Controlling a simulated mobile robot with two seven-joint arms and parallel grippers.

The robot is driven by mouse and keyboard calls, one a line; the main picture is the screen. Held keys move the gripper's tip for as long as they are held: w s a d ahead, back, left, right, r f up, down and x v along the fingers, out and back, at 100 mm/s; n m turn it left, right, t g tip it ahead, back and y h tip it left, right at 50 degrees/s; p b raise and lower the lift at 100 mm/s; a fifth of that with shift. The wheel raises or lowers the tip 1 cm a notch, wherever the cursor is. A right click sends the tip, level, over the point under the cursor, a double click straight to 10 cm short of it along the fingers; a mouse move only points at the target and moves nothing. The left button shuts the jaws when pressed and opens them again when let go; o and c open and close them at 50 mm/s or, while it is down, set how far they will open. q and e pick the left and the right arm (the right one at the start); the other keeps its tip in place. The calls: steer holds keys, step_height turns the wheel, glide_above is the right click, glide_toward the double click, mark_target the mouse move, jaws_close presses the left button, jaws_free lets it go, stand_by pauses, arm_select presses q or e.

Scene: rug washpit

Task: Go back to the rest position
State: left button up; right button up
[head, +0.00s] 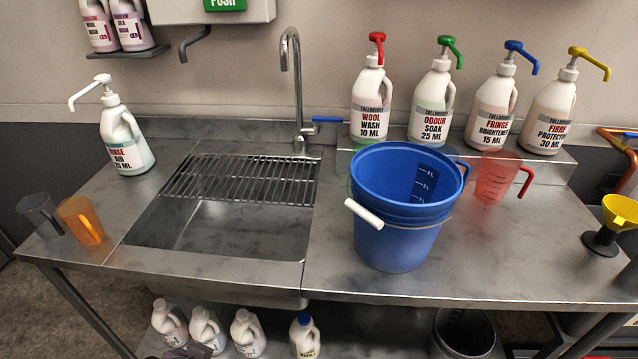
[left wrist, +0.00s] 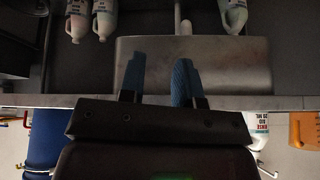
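My left gripper (left wrist: 158,78) shows in the left wrist view, which is upside down. Its two blue fingers are apart with nothing between them. They appear in front of the steel counter's front edge (left wrist: 285,103) and the sink's underside, clear of the bottles. Neither gripper is in the head view, and my right gripper is not seen at all. In the head view, the blue bucket (head: 395,252) stands upright on the steel counter, right of the sink (head: 215,228). It also shows in the left wrist view (left wrist: 48,140).
A rinse aid bottle (head: 127,145), grey jug (head: 38,215) and orange jug (head: 75,212) stand left of the sink. Four pump bottles line a raised ledge (head: 545,163) at the back. A red jug (head: 492,180) and yellow funnel (head: 618,210) are at right. Bottles sit below.

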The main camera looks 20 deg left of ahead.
arm_select(q)
steer(key=w+f+t, duration=0.3)
steer(key=f+t, duration=0.2)
steer(key=f, duration=0.1)
steer(key=shift+w+f+m+h, duration=0.25)
steer(key=shift+w+m+h, duration=0.05)
stand_by(0.8)
